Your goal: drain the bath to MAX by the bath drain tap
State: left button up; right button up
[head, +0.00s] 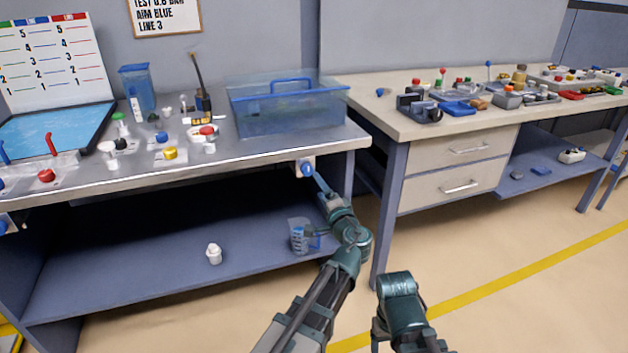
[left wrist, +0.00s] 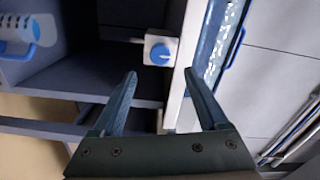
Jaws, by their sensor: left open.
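The bath (head: 285,112) is a clear blue tank on the right end of the steel bench. Its level marks and liquid line are too small to read. The bath drain tap (head: 307,169) is a blue knob on a white plate at the bench's front edge, below the bath. The tap also shows in the left wrist view (left wrist: 160,54), straight beyond the fingertips. My left gripper (left wrist: 161,76) is open, with the knob lying in line with the gap, and apart from it as far as I can tell. Of my right arm, only links show; its gripper is not in view.
A measuring jug (head: 299,236) stands on the bench's lower shelf (head: 130,265), roughly below the tap. A white object (head: 214,254) sits left of it. A second workbench (head: 405,128) with drawers stands close on the right. Several coloured knobs and fittings cover the bench top's left part.

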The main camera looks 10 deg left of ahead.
pick_arm(q)
jog(key=v, duration=0.5)
jog(key=shift+s+d, duration=0.1)
jog(key=s+a+f+n+g+h, duration=0.2)
jog(key=s+a+f+n+g, duration=0.3)
jog(key=f, duration=0.4)
jog(key=s+a+f+n+g+h, duration=0.2)
jog(key=s+a+f+g, duration=0.1)
jog(key=s+f+g, duration=0.4)
jog(key=s+d+f+m+g+h, duration=0.1)
jog(key=s+d+f+g+h, duration=0.15)
jog(key=s+d, duration=0.45)
jog(key=s+d+f+m+g+h, duration=0.1)
jog(key=s+d+f+h, duration=0.15)
jog(key=s+d, duration=0.45)
notch_tip(320, 180, up, 28)
jog(key=w+d+p, duration=0.1)
jog(key=d+p, duration=0.1)
jog(key=p, duration=2.7)
jog(key=shift+w+d, duration=0.2)
jog(key=shift+w, duration=0.15)
